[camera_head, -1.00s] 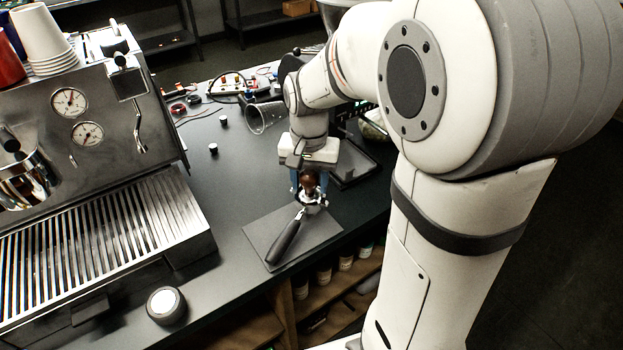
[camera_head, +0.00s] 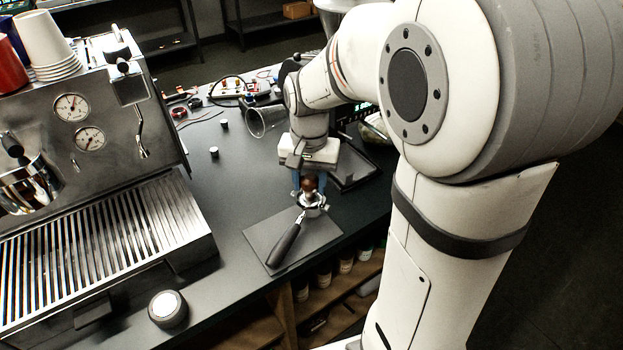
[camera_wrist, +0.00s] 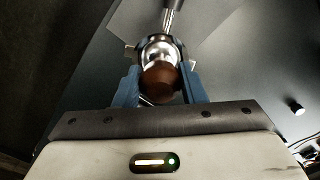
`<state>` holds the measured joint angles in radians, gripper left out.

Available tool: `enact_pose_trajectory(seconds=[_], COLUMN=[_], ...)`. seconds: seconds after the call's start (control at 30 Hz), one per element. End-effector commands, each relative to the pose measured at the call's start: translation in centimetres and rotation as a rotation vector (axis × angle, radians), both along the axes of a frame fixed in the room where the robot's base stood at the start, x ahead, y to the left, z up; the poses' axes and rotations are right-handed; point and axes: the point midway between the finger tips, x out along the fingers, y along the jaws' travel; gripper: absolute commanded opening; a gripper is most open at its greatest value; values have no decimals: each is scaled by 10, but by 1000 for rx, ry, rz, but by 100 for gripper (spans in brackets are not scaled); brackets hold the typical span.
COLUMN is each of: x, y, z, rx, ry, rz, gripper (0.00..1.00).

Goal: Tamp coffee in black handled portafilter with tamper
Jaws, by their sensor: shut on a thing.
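The black handled portafilter (camera_head: 285,244) lies on a dark mat (camera_head: 262,231), its handle pointing toward the lower left. Its basket is at the far end, under my gripper (camera_head: 309,188). The tamper (camera_head: 309,184) has a brown knob and a metal base. My gripper is shut on the tamper and points down over the basket. In the wrist view, the blue fingers (camera_wrist: 160,88) sit either side of the brown tamper knob (camera_wrist: 161,82), with the portafilter's metal rim (camera_wrist: 160,42) just beyond. The tamper base appears at or in the basket; the coffee is hidden.
An espresso machine (camera_head: 95,140) with a slatted drip tray stands at the left. A round white-topped item (camera_head: 167,308) sits near the counter's front edge. A clear cup (camera_head: 262,121) lies beyond my gripper, with cables and small parts behind. The counter between machine and mat is mostly clear.

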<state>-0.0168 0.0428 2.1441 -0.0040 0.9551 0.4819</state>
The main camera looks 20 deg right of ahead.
Motion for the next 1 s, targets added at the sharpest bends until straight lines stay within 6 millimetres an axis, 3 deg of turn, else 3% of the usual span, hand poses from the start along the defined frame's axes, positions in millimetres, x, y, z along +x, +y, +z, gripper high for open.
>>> enact_pose_trajectory(seconds=[0.13,1.0], x=[0,-1], y=[0,0], z=[0,-3], rx=[0,0], ry=[1,5], rz=[0,0], gripper=[0,0])
